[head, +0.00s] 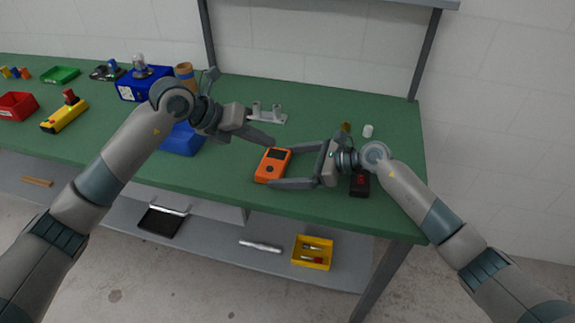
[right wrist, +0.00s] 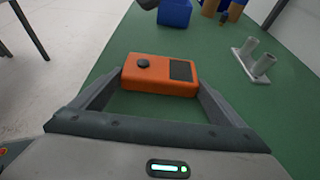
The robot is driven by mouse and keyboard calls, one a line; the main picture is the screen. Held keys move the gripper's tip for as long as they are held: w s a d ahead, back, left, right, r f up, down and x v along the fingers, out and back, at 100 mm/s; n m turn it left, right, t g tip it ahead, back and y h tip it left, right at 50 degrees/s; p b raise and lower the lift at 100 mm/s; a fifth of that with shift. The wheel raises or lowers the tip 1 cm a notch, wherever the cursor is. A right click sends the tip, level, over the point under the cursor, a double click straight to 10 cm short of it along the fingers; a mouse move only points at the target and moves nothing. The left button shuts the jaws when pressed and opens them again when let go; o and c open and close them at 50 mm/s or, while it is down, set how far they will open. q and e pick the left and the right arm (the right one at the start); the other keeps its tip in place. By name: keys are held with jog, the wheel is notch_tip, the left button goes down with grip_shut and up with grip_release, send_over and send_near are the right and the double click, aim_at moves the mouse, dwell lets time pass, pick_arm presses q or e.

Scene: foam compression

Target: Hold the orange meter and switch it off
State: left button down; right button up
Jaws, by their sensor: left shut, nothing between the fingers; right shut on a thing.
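The orange meter (head: 273,165) lies on the green bench near its front edge. It has a dark screen and a round dark knob (right wrist: 142,64), seen in the right wrist view. My right gripper (head: 273,167) is shut on the meter, with one finger at each end of the orange body (right wrist: 158,86). My left gripper (head: 272,143) is shut and empty. Its fingertips are just above and behind the meter in the head view, and I cannot tell how high they are over it.
A grey two-post fixture (head: 267,117) stands behind the meter. A blue bin (head: 184,139) is to its left. A black box with a red button (head: 360,184) sits under my right wrist. A white cylinder (head: 368,131) stands farther back.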

jog(key=o, duration=0.9)
jog(key=v, duration=1.2)
jog(key=shift+s+f, duration=0.1)
jog(key=shift+f, duration=0.05)
